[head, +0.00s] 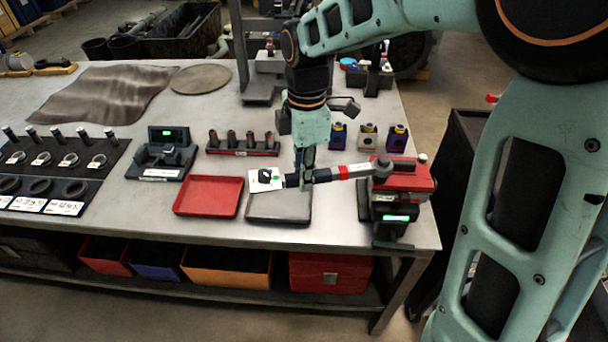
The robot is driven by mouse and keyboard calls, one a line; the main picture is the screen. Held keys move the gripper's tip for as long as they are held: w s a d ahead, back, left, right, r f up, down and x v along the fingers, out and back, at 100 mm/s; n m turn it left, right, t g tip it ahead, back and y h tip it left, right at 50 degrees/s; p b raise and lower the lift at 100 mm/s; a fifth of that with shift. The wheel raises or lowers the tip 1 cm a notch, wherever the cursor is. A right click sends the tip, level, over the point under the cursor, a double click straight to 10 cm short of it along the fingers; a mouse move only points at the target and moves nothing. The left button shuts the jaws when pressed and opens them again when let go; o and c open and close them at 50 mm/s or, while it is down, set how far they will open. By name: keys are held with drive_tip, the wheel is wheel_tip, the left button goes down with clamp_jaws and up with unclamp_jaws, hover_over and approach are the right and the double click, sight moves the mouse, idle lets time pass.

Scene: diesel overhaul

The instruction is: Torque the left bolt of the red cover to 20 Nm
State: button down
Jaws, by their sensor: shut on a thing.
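The red cover (412,178) sits on a dark fixture (385,208) at the right end of the bench. My gripper (306,178) is shut on a torque wrench (350,171) near its handle end, above the grey mat. The wrench lies roughly level and points right. Its round head (382,167) is over the left part of the red cover and hides the left bolt. I cannot tell whether the head is seated on that bolt. A bolt (422,158) shows at the cover's right end. A lit green display (397,218) is on the fixture's front.
A red tray (208,197) and a grey mat (280,207) lie left of the fixture. A white card (266,180) is by the wrench handle. A socket rack (242,146), a device with a green display (168,136) and several small bottles (368,138) stand behind.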

drive_tip(key=shift+w+a+r, duration=0.1)
drive_tip(key=shift+w+a, duration=0.05)
drive_tip(key=shift+w, duration=0.2)
drive_tip(key=shift+w, duration=0.25)
drive_tip(key=shift+w+m, duration=0.15)
drive_tip(key=shift+m, duration=0.15)
drive_tip(key=shift+r, duration=0.15)
drive_tip(key=shift+r, duration=1.5)
wheel_tip(320, 180, up, 6)
drive_tip(key=s+d+b, duration=0.1)
drive_tip(key=s+d, duration=0.1)
drive_tip(key=s, duration=0.4)
drive_tip(key=shift+s+d+b, duration=0.25)
drive_tip(key=shift+s+b, duration=0.1)
drive_tip(key=shift+s, duration=0.05)
